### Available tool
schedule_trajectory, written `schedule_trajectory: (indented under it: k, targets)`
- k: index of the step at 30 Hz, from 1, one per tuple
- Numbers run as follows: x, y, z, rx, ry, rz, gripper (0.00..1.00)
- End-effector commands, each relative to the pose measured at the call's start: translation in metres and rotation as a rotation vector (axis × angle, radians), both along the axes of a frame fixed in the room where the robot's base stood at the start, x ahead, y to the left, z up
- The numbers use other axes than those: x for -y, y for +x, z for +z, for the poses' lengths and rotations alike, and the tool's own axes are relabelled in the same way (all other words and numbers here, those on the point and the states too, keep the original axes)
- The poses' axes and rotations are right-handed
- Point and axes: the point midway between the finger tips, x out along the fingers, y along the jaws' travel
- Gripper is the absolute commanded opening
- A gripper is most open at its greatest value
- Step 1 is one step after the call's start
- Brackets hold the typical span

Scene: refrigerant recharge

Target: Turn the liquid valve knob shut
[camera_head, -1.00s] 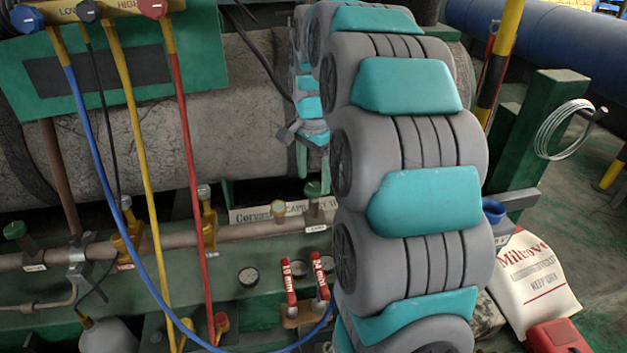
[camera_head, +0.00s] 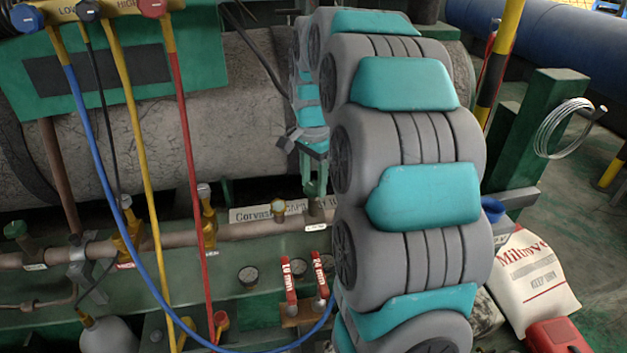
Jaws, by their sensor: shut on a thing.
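My gripper (camera_head: 315,190) points down at the valve (camera_head: 317,209) on the copper pipe, just left of my arm. Its fingers are around the valve's green knob and shut on it; they largely hide the knob, so I cannot tell how far it is turned. A small white label (camera_head: 316,227) sits below this valve, too small to read. Another green knob (camera_head: 15,229) stands on the same pipe at the far left, away from my gripper.
Blue, yellow and red hoses hang from the gauge manifold at the upper left. Two red-handled tools (camera_head: 290,280) stand in front of the pipe. A white sack (camera_head: 530,275) and red case (camera_head: 558,335) lie at right.

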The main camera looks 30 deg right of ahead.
Motion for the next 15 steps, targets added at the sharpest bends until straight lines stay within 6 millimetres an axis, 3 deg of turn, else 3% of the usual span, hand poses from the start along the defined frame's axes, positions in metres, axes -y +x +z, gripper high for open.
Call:
schedule_trajectory:
  k: [5,15]
  targets:
    - [0.0001,0.0000,0.0002,0.000,0.000,0.000,0.00]
    - [0.0009,-0.0002,-0.0002,0.000,-0.001,-0.044,0.00]
